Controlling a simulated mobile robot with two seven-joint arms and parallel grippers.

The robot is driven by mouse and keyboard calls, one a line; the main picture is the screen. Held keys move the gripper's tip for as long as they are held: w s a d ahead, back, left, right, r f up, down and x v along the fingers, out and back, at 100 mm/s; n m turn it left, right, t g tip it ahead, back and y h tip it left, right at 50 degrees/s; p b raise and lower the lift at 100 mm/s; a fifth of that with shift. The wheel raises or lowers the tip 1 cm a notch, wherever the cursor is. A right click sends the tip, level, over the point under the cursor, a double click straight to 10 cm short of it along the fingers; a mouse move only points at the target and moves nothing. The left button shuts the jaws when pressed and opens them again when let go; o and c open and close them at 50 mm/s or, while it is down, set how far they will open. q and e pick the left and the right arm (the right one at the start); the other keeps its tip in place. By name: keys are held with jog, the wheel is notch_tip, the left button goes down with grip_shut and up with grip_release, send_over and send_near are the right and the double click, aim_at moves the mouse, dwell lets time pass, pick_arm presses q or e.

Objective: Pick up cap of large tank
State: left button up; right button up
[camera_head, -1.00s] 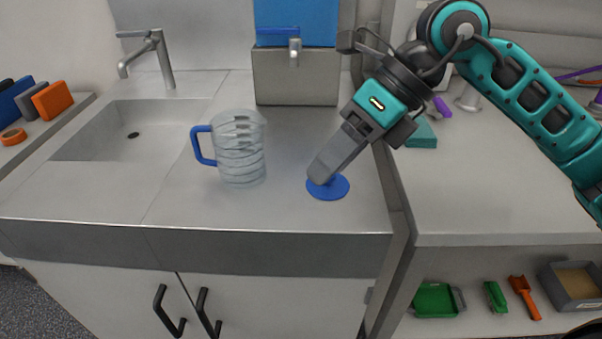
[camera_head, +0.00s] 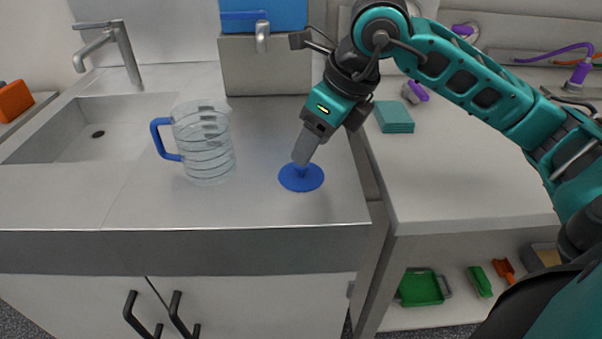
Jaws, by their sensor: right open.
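A round blue cap (camera_head: 301,179) with a small raised handle lies flat on the steel counter, right of a clear jug. My right gripper (camera_head: 301,160) points down at the cap, with its fingertips at the cap's handle. Its jaws are open, and the near finger hides part of the handle. I cannot tell whether the fingers touch it. A blue tank (camera_head: 285,15) with a tap stands on a grey block at the back, its top cut off by the picture's edge. My left gripper is not in view.
The clear jug (camera_head: 205,145) with a blue handle stands left of the cap. A sink (camera_head: 90,130) with a faucet (camera_head: 122,50) is further left. Teal pads (camera_head: 394,117) lie on the right-hand bench (camera_head: 450,180). The counter in front of the cap is clear.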

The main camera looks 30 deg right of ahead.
aim_at(301, 170)
jog(key=x, duration=0.5)
jog(key=shift+b, duration=0.3)
grip_shut()
